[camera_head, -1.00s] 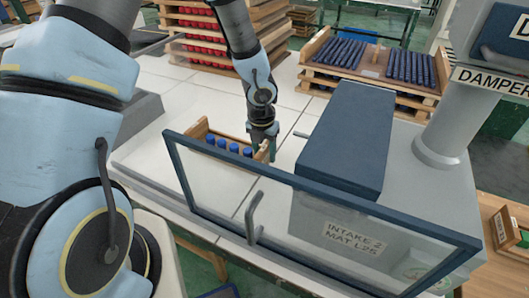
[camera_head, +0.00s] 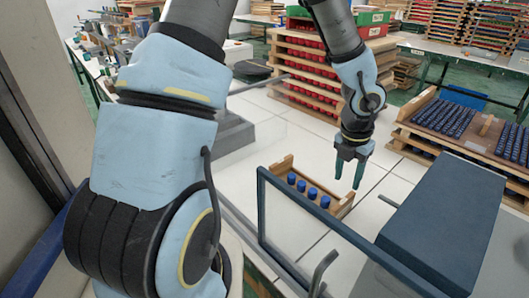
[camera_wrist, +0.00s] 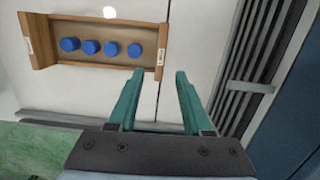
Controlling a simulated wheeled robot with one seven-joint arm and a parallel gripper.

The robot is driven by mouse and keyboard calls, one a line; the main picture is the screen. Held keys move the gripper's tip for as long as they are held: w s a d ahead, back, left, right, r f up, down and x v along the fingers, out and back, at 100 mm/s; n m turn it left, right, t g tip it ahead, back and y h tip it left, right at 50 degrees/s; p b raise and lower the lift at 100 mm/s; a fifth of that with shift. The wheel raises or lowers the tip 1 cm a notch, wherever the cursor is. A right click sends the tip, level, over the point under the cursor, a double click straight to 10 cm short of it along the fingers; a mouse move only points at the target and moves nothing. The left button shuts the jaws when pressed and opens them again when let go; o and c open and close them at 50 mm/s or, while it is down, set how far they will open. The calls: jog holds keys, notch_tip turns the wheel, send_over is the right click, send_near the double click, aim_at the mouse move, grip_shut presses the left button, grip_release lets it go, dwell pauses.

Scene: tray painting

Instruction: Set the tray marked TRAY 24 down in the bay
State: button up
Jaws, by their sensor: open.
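A wooden tray (camera_head: 282,167) holding several blue-capped items (camera_head: 312,193) stands level on a white tiled surface behind a clear panel. In the wrist view the tray (camera_wrist: 85,30) lies at the upper left, with a small label (camera_wrist: 160,57) on each end wall; the writing is too small to read. My gripper (camera_head: 348,181) is open and empty, its green fingers above and beside the tray's right end. In the wrist view the fingertips (camera_wrist: 159,77) are spread just short of that end wall, apparently apart from it.
The blue-framed clear panel (camera_head: 262,215) with a grey handle (camera_head: 322,272) stands in front of the tray. A dark blue box-shaped housing (camera_head: 445,220) is at right. Stacked trays with red items (camera_head: 305,68) and blue items (camera_head: 455,120) stand behind. White surface right of the tray is clear.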

jog(key=a+r+m, duration=0.4)
jog(key=a+m, duration=0.9)
jog(key=a, duration=0.2)
jog(key=w+a+r+m, duration=0.1)
jog(key=a+r+m, duration=0.4)
jog(key=a+m, duration=0.9)
jog(key=shift+w+a+r+t+y, duration=0.2)
jog(key=shift+a+t+y, duration=0.2)
jog(key=shift+a, duration=0.35)
jog(key=shift+c, duration=0.2)
